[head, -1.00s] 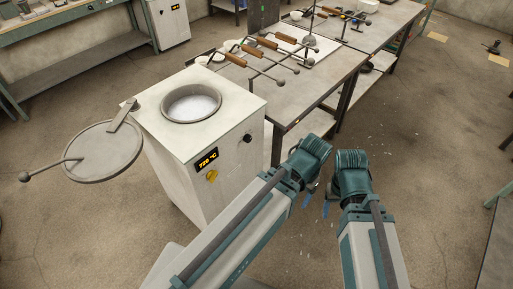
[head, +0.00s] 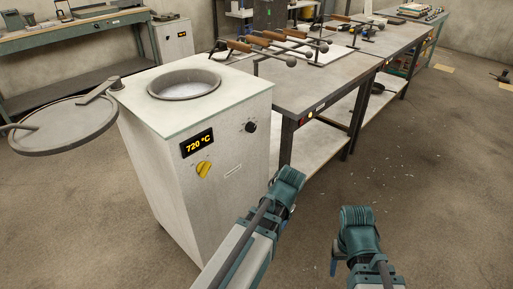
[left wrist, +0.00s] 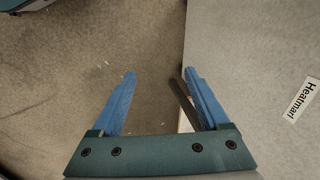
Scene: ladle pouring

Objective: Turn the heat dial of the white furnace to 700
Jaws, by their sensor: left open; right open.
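The white furnace (head: 168,200) stands left of centre in the head view, with its round top opening uncovered. Its front display (head: 198,143) reads 720 °C. A yellow dial (head: 204,170) sits just below the display. My left gripper (head: 292,209) is to the right of the furnace front, apart from the dial; its fingers are mostly hidden by its own wrist. In the left wrist view the left gripper (left wrist: 159,75) is open and empty, with the furnace wall and its label (left wrist: 302,99) at right. My right gripper (head: 334,264) is open, further right over the floor.
A black knob (head: 250,127) is also on the furnace front. The round lid (head: 65,126) is swung out to the left. A metal table (head: 310,88) with wooden-handled ladles (head: 262,42) stands behind at right.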

